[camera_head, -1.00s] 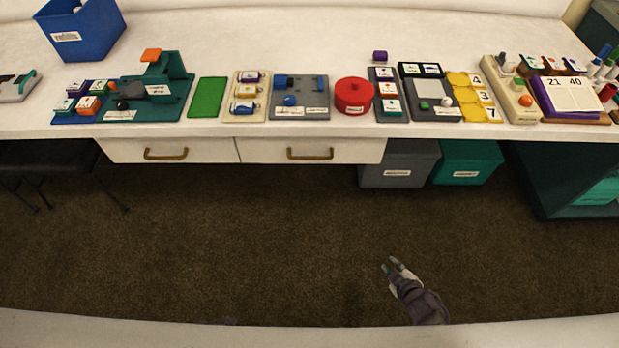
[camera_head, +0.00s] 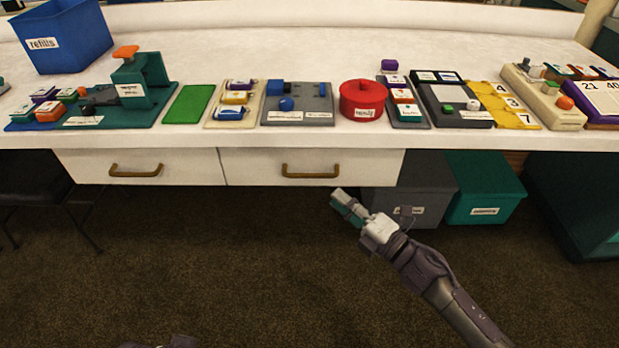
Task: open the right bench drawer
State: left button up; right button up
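The right bench drawer (camera_head: 258,168) is a white front under the bench top, flush with its neighbour, so it looks closed. Its brass bar handle (camera_head: 310,172) sits at the middle of the front. My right gripper (camera_head: 337,200) is just below and to the right of this handle in the picture, apart from it and with nothing seen in it. Its fingers lie close together from this angle, and I cannot tell how far apart they are. Only a dark piece of my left arm shows at the bottom edge; the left gripper is out of view.
The left drawer (camera_head: 85,168) is closed, with its own handle (camera_head: 136,171). A grey bin (camera_head: 405,203) and a teal bin (camera_head: 485,205) stand under the bench, right of the drawers. The bench top (camera_head: 330,66) holds a red round box (camera_head: 362,100) and several boards. Floor before the drawers is clear.

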aim_at(310, 174)
jog(key=b+x, duration=0.1)
jog(key=x, duration=0.8)
jog(key=shift+w+f, duration=0.1)
jog(key=shift+w, duration=0.05)
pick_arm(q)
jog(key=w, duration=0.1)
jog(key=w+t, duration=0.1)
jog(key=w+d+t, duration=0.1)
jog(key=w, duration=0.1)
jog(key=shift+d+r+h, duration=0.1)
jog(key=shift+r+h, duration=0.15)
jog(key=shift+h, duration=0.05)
pick_arm(e)
jog(key=shift+w+a, duration=0.25)
jog(key=shift+a, duration=0.1)
grip_shut()
